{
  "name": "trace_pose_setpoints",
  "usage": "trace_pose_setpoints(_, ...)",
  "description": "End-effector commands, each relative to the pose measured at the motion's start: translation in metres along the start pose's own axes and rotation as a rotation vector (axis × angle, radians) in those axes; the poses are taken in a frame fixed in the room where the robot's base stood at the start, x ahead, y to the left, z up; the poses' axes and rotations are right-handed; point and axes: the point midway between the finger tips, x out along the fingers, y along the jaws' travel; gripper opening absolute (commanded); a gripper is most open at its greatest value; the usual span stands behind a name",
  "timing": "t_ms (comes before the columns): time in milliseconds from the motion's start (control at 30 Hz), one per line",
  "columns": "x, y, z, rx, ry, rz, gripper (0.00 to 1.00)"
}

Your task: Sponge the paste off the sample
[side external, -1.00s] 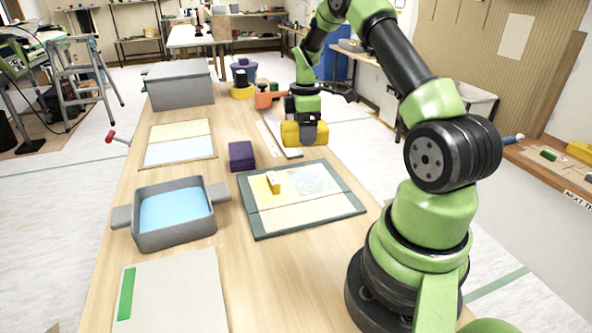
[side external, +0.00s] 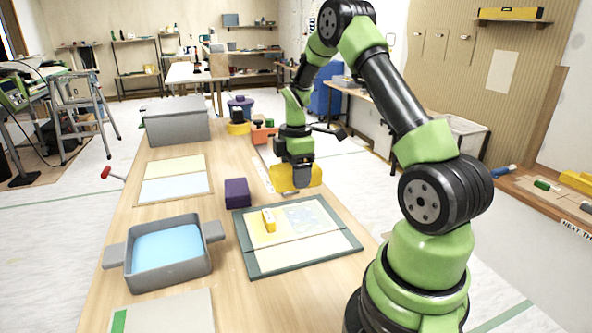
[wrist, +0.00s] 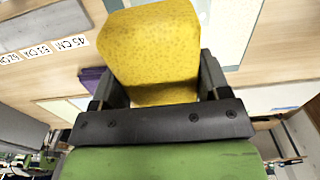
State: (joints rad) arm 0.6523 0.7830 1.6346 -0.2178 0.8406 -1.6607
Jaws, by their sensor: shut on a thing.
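My gripper (side external: 295,165) is shut on a yellow sponge (side external: 296,179) and holds it above the table at the far edge of the sample board. The speckled sponge (wrist: 152,50) fills the space between the fingers in the wrist view. The sample (side external: 290,252) is a cream sheet on a dark green-bordered board, lying flat on the table. A pale bluish patch (side external: 307,217), perhaps paste, covers part of its far half. A small yellow and white piece (side external: 268,221) stands on the sample's left side. The sponge appears apart from the sample.
A grey basin (side external: 167,281) of blue water (side external: 166,250) stands at left front. A purple block (side external: 237,193) sits just beyond the sample's left corner. Another two-tone panel (side external: 172,182) lies at left. A grey lidded box (side external: 177,128) stands farther back.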

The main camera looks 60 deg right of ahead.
Motion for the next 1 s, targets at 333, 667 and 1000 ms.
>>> trace_pose_setpoints(333, 0.037, -0.001, 0.0, 0.001, -0.001, -0.005, 0.45)
trace_pose_setpoints(667, 0.061, 0.0, 0.0, 0.001, 0.0, -0.002, 0.45)
trace_pose_setpoints(1000, 0.063, 0.0, 0.0, 0.001, 0.0, 0.0, 0.45)
